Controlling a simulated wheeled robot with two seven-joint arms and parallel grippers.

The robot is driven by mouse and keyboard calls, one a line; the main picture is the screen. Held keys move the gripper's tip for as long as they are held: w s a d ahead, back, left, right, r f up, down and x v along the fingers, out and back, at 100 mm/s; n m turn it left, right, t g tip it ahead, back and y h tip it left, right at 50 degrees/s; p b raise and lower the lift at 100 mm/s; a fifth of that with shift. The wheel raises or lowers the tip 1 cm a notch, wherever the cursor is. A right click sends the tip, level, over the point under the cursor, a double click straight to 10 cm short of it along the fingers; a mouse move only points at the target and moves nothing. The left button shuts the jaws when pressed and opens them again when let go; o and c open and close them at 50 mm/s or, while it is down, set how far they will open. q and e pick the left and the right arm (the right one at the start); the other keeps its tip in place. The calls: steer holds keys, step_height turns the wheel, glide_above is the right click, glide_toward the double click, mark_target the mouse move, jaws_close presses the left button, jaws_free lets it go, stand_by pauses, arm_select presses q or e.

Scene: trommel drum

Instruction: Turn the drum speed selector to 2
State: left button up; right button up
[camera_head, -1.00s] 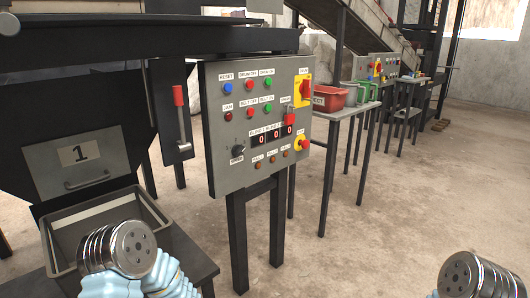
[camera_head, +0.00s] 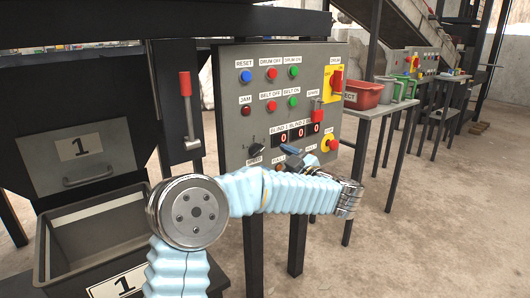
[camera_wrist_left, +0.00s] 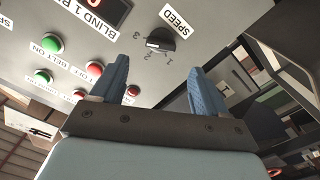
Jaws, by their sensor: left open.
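The drum speed selector (camera_head: 257,143) is a dark round knob at the lower left of the grey control panel, above its SPEED label. In the left wrist view the knob (camera_wrist_left: 160,42) appears ahead of the fingers, with the numbers 3, 2 and 1 around it. Its pale mark lies on the side of the 3 and 2; I cannot tell exactly which it meets. My left gripper (camera_head: 296,155) is open and empty, in front of the panel's lower edge, right of the knob. Its two blue fingers (camera_wrist_left: 158,75) are apart and not around the knob. My right gripper is out of view.
The panel (camera_head: 232,110) also carries several coloured buttons, red digit displays and yellow-backed red switches (camera_head: 335,80). A red-handled lever (camera_head: 186,100) stands to its left. A grey bin (camera_head: 60,240) is at lower left. A red tray (camera_head: 362,95) sits on a table at right.

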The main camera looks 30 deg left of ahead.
mark_target(259, 152)
arm_select(q)
steer(key=x, duration=0.7)
steer(key=shift+c, duration=0.3)
steer(key=c, duration=1)
steer(key=shift+f, duration=0.1)
